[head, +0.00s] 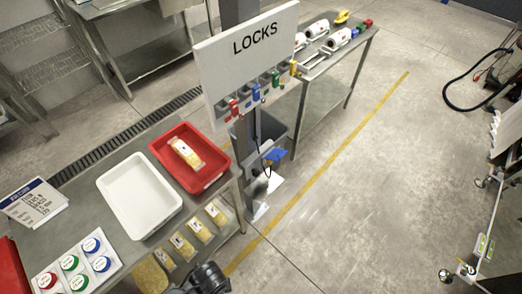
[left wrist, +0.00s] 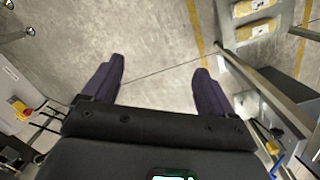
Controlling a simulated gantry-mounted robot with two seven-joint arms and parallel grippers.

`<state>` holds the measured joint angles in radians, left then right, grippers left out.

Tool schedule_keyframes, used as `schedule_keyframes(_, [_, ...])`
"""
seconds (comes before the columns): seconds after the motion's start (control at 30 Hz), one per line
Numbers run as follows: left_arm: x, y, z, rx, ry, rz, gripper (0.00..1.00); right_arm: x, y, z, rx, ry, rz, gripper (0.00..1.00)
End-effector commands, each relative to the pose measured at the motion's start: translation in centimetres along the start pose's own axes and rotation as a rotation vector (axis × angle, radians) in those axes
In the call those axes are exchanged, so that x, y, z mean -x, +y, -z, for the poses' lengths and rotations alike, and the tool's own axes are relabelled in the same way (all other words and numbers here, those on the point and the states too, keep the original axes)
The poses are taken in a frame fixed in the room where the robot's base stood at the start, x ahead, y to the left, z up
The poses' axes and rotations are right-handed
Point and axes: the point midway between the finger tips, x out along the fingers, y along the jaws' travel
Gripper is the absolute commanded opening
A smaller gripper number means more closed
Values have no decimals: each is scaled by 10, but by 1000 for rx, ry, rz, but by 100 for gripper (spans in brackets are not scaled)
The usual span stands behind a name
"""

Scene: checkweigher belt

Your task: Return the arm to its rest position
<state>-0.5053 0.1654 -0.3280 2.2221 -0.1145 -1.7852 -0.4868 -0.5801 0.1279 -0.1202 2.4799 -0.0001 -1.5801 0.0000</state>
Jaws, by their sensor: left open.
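My left gripper (left wrist: 156,82) shows in the left wrist view with its two dark purple fingers spread wide apart. Nothing is between the fingers; only grey concrete floor shows past them. A dark part of my own arm shows at the bottom edge of the head view, beside the metal table (head: 140,258); its fingers cannot be made out there. My right gripper is in neither view.
A red tray (head: 222,160) with one packet (head: 186,153) and an empty white tray (head: 112,190) stand on the table. Several packets (head: 199,229) lie on a lower shelf. The LOCKS board (head: 255,75) stands behind. Open floor (head: 350,190) lies to the right.

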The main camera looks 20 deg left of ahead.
Motion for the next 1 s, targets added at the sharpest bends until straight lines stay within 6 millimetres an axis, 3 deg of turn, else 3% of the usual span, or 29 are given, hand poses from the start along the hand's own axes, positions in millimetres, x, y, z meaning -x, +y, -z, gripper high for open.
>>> schedule_keyframes(0.1, [30,-26,-18,289,108,56,86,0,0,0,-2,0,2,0])
schedule_keyframes(0.3, [88,-77,-24,647,316,181,86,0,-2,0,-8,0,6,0])
schedule_keyframes(0.4, [92,-82,-17,807,381,171,86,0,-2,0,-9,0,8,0])
schedule_keyframes(0.43, [111,-81,-19,801,378,171,86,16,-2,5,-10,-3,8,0])
schedule_keyframes(0.67, [173,-78,-23,792,374,171,86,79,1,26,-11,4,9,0])
schedule_keyframes(1.0, [283,-72,-32,790,372,170,86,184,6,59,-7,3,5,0])
